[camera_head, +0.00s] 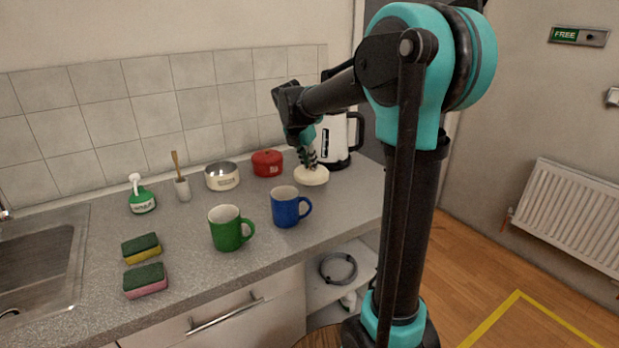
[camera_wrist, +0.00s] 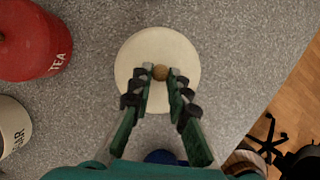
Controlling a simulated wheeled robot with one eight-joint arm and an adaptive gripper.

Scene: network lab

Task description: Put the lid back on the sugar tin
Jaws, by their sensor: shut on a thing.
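The cream lid (camera_head: 312,177) is a round disc with a small brown knob, near the right end of the counter. It also shows in the wrist view (camera_wrist: 135,55). My gripper (camera_head: 309,165) points down over it, its fingers shut on the knob in the wrist view (camera_wrist: 160,80). I cannot tell whether the lid touches the counter. The sugar tin (camera_head: 222,183) is cream, stands upright and is open at the top, left of the lid beyond the red tin. Part of it, with the end of its lettering, shows at the left of the wrist view (camera_wrist: 13,128).
A red TEA tin (camera_head: 267,164) with its lid on stands between sugar tin and lid. A white kettle (camera_head: 333,140) is close behind my gripper. Blue mug (camera_head: 286,208) and green mug (camera_head: 226,232) stand in front. A brush holder (camera_head: 183,189) is left of the sugar tin.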

